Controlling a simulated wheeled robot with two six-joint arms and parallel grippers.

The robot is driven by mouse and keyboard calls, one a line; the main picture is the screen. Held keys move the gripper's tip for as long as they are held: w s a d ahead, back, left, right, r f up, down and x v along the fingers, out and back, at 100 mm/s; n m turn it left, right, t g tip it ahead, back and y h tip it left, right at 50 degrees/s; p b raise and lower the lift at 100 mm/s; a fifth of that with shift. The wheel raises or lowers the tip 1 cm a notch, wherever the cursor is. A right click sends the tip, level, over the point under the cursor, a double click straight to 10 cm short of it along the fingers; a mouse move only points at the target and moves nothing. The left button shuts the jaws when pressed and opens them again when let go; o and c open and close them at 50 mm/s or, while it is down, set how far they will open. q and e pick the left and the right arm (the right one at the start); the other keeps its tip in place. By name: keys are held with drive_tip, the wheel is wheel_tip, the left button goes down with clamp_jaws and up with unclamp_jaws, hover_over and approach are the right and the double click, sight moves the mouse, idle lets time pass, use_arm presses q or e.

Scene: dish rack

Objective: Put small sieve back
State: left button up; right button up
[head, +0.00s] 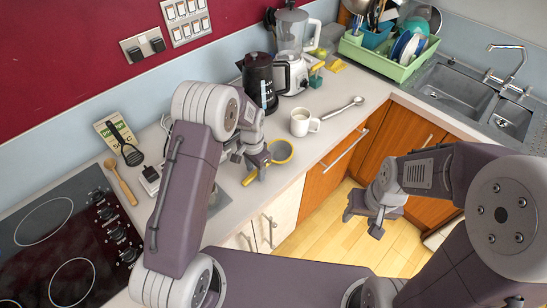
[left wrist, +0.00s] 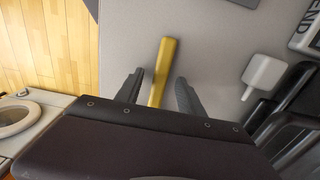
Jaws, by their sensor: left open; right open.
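The small sieve (head: 290,153) lies on the grey counter, its round yellow-rimmed bowl partly showing to the right of my left gripper in the head view. Its yellow handle (left wrist: 165,55) lies between the two fingers of my left gripper (left wrist: 158,92) in the left wrist view. That gripper (head: 256,167) is open, low over the counter, with a gap visible on both sides of the handle. My right gripper (head: 361,217) is open and empty over the floor, in front of the cabinets. The green dish rack (head: 370,61) stands at the back right, filled with dishes and utensils.
A white mug (head: 301,122) and a long metal spoon (head: 343,108) are on the counter beyond the sieve. A black kettle (head: 262,80) and a blender (head: 293,45) stand behind. The sink (head: 455,92) is right of the rack; the stove (head: 60,240) is at left.

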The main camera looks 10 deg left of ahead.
use_arm(q)
clamp_jaws()
idle(1.4)
